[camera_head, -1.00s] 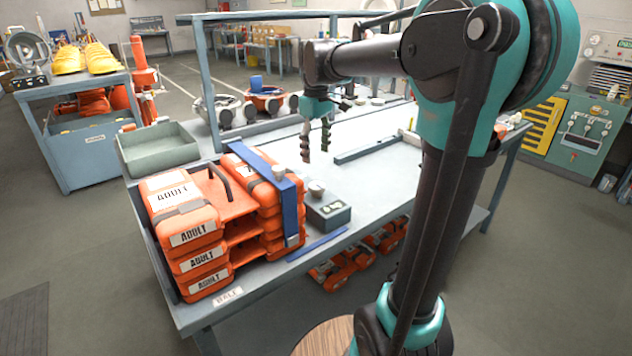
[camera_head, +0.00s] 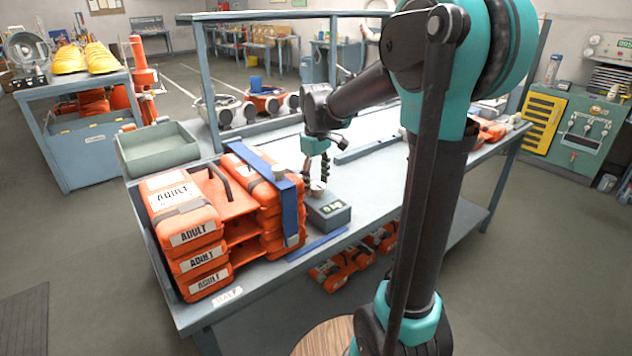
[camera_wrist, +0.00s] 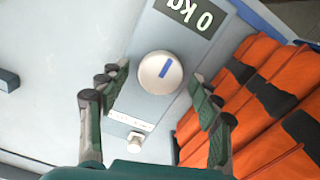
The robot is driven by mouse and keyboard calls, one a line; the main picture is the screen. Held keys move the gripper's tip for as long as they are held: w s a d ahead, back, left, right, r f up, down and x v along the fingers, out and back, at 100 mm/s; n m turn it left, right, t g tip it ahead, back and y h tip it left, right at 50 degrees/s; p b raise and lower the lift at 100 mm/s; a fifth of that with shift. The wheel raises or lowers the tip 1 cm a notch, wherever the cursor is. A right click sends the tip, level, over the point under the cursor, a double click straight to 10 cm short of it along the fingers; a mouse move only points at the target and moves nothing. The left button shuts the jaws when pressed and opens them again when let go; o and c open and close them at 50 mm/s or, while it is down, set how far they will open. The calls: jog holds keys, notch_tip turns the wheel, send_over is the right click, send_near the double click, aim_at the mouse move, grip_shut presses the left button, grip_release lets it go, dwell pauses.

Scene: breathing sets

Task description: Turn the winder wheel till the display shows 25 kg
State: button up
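The winder box (camera_head: 334,217) is a small grey box on the table, beside the stack of orange cases. Its display (camera_wrist: 189,14) reads 0 kg, upside down in the wrist view. The winder wheel (camera_wrist: 158,73) is a round, pale knob with a blue mark; it also shows on top of the box in the head view (camera_head: 317,188). My gripper (camera_head: 315,179) points down over the wheel. It is open, and in the wrist view one finger is on each side of the wheel, with gaps between.
Orange cases marked ADULT (camera_head: 190,234) stand stacked left of the box, with a blue strap (camera_head: 289,215) over them. A green-grey tray (camera_head: 158,152) is at the table's left. A dark bar (camera_head: 368,150) lies farther back.

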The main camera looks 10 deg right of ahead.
jog(key=c, duration=1.1)
jog(key=shift+m, duration=0.4)
jog(key=m, duration=0.4)
jog(key=shift+m, duration=0.3)
jog(key=m, duration=0.5)
jog(key=shift+d, duration=0.1)
jog(key=shift+m, duration=0.3)
jog(key=o, duration=1.2)
jog(key=shift+c, duration=0.2)
jog(key=shift+r, duration=0.15)
